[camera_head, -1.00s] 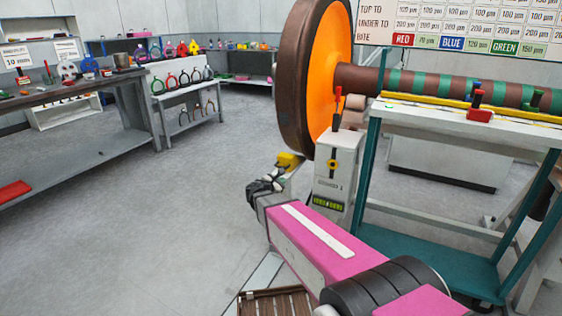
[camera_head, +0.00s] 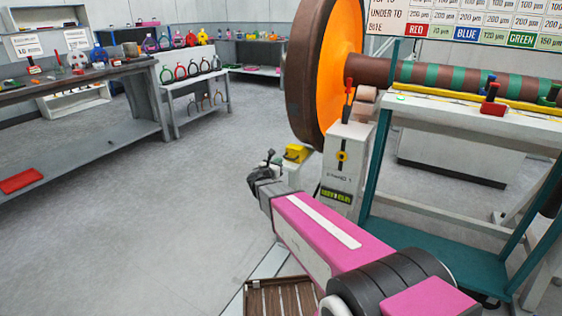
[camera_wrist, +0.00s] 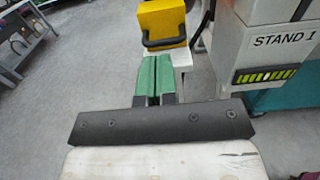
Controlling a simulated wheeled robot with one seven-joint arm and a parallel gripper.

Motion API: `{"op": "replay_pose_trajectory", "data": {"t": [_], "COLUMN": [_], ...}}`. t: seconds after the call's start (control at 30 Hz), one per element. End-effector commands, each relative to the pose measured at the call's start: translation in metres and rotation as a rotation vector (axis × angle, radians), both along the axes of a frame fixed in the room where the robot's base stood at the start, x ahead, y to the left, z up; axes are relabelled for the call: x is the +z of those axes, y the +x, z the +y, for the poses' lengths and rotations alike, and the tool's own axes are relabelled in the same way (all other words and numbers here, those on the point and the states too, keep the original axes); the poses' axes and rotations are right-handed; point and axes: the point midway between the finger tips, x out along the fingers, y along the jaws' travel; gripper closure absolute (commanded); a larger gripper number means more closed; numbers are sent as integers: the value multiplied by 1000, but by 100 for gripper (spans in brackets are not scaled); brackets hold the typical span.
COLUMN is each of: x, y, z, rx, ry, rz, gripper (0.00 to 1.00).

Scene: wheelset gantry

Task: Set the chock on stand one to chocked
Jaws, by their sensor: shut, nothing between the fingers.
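The chock is a yellow block (camera_head: 297,153) with a dark handle, sitting on a pale ledge low beside the big wheel. In the wrist view the chock (camera_wrist: 162,20) is at the top centre, its black handle facing me. The stand one post (camera_head: 343,165) is just right of it; its "STAND 1" label (camera_wrist: 285,40) and a green-yellow indicator strip show in the wrist view. My gripper (camera_head: 270,158) is left of the chock. Its green fingers (camera_wrist: 157,62) are together and empty, pointing towards the chock, seemingly a little short of the handle.
The brown wheel with an orange face (camera_head: 341,75) stands above the ledge. A teal-legged table (camera_head: 378,150) is to the right. A wooden slatted pallet (camera_head: 282,297) lies at the bottom.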

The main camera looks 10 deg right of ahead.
Motion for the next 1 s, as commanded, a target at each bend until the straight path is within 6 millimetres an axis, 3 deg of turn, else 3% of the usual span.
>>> {"op": "replay_pose_trajectory", "data": {"t": [0.5,0.7,1.0], "x": [0,0,0], "y": [78,94,98], "z": [-55,-67,-72], "rx": [-2,-1,0], "ry": [1,1,1], "rz": [-1,-1,-1], "gripper": [100,100,100]}}
